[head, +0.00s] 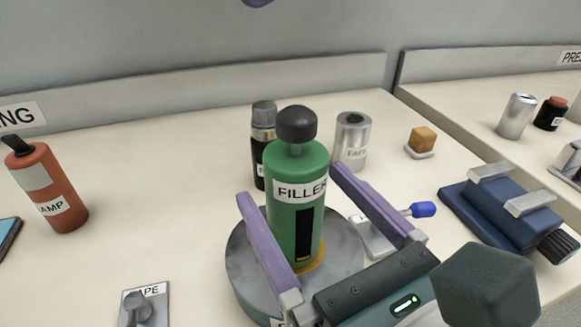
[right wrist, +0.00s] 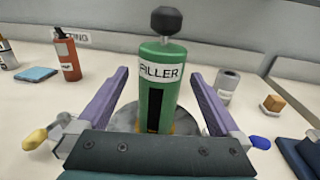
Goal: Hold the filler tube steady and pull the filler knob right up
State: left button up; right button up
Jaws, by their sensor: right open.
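The green filler tube (head: 296,208) stands upright on a round grey base (head: 243,273), with a yellow ring at its foot and a dark slot in its front. The dark filler knob (head: 296,123) sits close on top of the tube. My right gripper (head: 290,185) is open, with one purple finger on each side of the tube. In the right wrist view the tube (right wrist: 158,90) stands between the spread fingers, and gaps show on both sides. The knob (right wrist: 166,20) is above the fingers. My left gripper is not in view.
A black bottle (head: 262,150) and a grey cylinder (head: 351,143) stand behind the tube. A red-orange bottle (head: 50,190) is at left, a tape holder (head: 145,303) at front left. A blue vise-like block (head: 495,215) is at right.

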aim_at(283, 170)
jog(key=shift+x, duration=2.3)
